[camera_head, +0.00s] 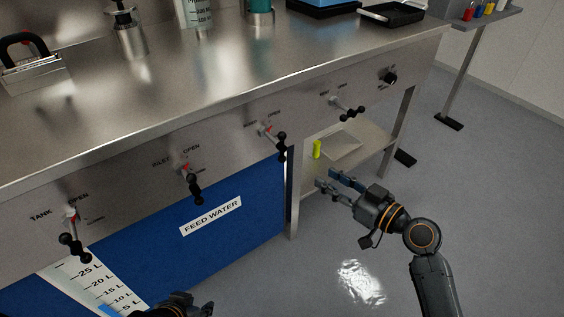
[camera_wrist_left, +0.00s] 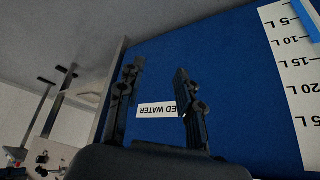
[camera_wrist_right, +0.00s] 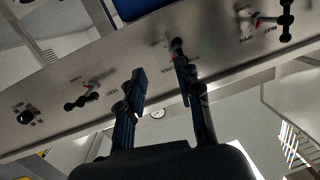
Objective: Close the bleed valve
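A row of valves with red parts and black handles runs along the steel front panel: the tank valve (camera_head: 75,243), the inlet valve (camera_head: 192,185), a third valve (camera_head: 271,138) and a fourth valve (camera_head: 347,108). In the right wrist view the third valve (camera_wrist_right: 177,48) lies just beyond the fingertips. My left gripper (camera_wrist_left: 160,72) is open, facing the blue feed water panel.
The steel bench top (camera_head: 200,85) carries a clamp-like tool (camera_head: 30,62), bottles and a black tray (camera_head: 392,14). A black knob (camera_head: 389,76) sits at the panel's right end. A lower shelf (camera_head: 345,150) holds a yellow-green item (camera_head: 317,149).

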